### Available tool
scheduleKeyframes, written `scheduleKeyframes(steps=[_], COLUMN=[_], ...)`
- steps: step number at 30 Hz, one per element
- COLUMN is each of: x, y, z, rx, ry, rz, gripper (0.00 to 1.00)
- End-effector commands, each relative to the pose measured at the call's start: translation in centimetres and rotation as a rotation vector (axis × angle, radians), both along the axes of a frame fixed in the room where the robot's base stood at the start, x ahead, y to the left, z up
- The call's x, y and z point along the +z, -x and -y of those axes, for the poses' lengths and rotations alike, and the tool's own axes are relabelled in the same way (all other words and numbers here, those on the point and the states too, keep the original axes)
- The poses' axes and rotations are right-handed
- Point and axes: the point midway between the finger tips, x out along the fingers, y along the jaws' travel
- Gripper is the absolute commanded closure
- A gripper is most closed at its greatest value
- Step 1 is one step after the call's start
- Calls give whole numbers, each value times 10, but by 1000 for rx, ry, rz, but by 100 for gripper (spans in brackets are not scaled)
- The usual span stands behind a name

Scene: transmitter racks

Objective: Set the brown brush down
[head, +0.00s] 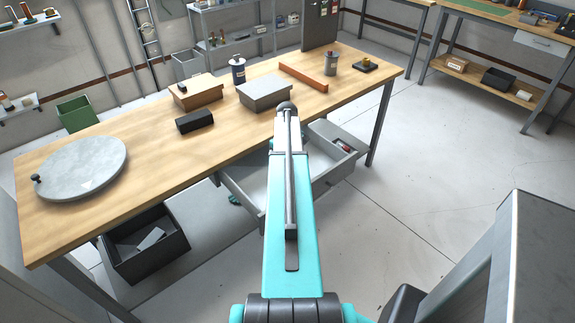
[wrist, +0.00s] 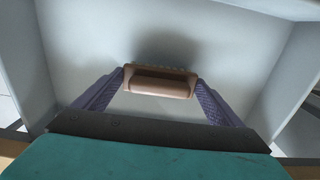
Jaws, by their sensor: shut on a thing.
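The brown brush (wrist: 158,86) is between the fingertips of my gripper (wrist: 161,79) in the wrist view. The jaws are shut on its two ends, and a row of bristles shows along its far edge. Behind it is the pale floor of an open drawer (wrist: 230,50), with the brush's shadow on it. I cannot tell whether the brush touches that floor. In the head view the open drawer (head: 246,184) juts out under the workbench, and my arm crosses over it. My arm hides the gripper and brush there.
The wooden workbench (head: 150,155) carries a round grey disc (head: 75,165), a black block (head: 194,122), boxes and cans. A small red item (head: 345,148) lies in the drawer's right part. A dark open bin (head: 145,245) stands below left.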

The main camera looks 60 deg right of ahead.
Motion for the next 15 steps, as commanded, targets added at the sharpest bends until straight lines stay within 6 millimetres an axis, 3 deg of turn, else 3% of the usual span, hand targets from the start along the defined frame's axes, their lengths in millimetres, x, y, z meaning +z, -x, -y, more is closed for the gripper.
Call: scheduleKeyframes(steps=[15], x=[-9], y=[0], z=[0], rx=[0], ry=[1], rz=[1], gripper=[34])
